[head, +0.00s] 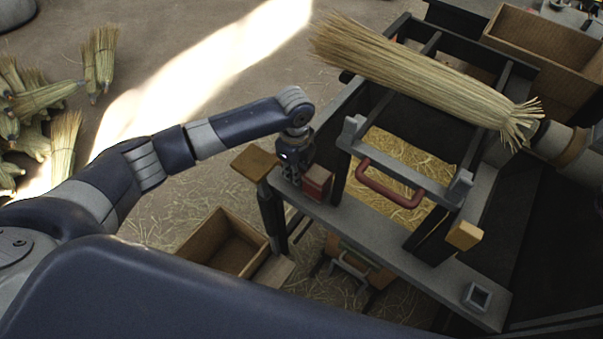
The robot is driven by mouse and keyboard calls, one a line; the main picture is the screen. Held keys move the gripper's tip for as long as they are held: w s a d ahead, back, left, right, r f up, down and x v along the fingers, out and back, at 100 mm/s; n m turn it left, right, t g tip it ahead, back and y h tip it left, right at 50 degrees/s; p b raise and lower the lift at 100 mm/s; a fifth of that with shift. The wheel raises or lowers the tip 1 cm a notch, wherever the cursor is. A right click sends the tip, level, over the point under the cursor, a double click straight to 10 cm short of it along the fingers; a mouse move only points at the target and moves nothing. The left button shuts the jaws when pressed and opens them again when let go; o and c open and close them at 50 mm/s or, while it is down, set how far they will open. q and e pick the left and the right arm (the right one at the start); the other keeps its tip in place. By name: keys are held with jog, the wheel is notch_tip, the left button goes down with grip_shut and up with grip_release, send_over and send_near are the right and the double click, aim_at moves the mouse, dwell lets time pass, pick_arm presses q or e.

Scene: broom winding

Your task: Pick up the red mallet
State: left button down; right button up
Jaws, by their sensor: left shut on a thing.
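The red mallet (318,182) shows as a small red block at the left end of the grey bench ledge. My left gripper (293,176) points down right beside it and is shut on the mallet. The gripper hides part of the mallet, and I see no handle. I cannot tell whether the mallet touches the ledge. My right gripper is not in view.
A large straw bundle (420,80) lies across the dark winding frame behind. A red curved handle (390,190) is right of the mallet. A wooden box (222,243) stands on the floor below. Finished brooms (40,97) lie at the far left.

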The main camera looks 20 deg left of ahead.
pick_arm(q)
notch_tip(320, 180, up, 18)
jog(key=s+a, duration=0.3)
jog(key=s, duration=0.5)
jog(key=s+a+b, duration=0.1)
jog(key=s+a, duration=0.2)
jog(key=s, duration=0.6)
jog(key=c, duration=2.3)
grip_release()
jog(key=shift+w, duration=0.1)
grip_shut()
